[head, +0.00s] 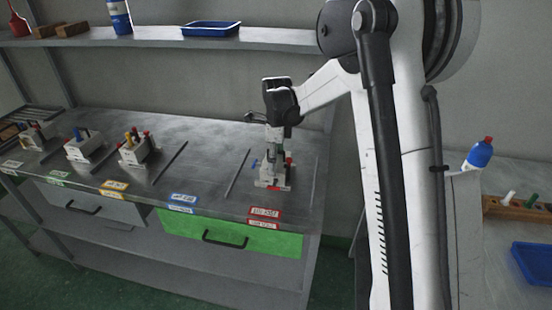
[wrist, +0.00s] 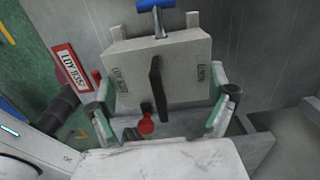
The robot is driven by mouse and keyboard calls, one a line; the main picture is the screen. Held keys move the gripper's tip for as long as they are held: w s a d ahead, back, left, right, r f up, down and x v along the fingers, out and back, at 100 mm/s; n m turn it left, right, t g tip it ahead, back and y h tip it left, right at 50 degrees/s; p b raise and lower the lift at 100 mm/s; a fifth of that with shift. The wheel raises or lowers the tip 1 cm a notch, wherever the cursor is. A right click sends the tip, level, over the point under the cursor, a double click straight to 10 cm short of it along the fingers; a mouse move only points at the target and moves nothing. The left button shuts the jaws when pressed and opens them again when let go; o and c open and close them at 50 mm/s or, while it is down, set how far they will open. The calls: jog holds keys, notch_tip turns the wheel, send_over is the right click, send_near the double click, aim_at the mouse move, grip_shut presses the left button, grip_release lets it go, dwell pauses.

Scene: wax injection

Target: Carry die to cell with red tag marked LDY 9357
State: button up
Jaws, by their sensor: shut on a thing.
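The die (head: 275,174) is a pale grey block with a blue handle and red parts. It stands upright on the metal bench behind the red-bordered tag (head: 265,212), right of a dark divider strip. In the wrist view the die (wrist: 190,62) shows a black bar, a blue T-handle, a red knob and small lettering. The red tag (wrist: 70,68) there reads LDY 935-something, its end unclear. My gripper (head: 276,158) reaches down from above, shut on the die; its green-padded fingers (wrist: 161,118) lie on either side. I cannot tell whether the die's base fully touches the bench.
Other dies stand to the left, one at the yellow tag (head: 137,152). The cell behind the blue tag (head: 184,198) is empty. Thin divider strips (head: 237,172) separate cells. A shelf (head: 160,38) with a blue tray (head: 210,29) hangs behind. A blue bottle (head: 479,154) stands at right.

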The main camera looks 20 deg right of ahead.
jog(key=shift+f, duration=0.15)
jog(key=o, duration=1.7)
jog(key=shift+c, duration=0.2)
notch_tip(320, 180, up, 12)
jog(key=shift+d+r, duration=0.1)
jog(key=shift+s, duration=0.15)
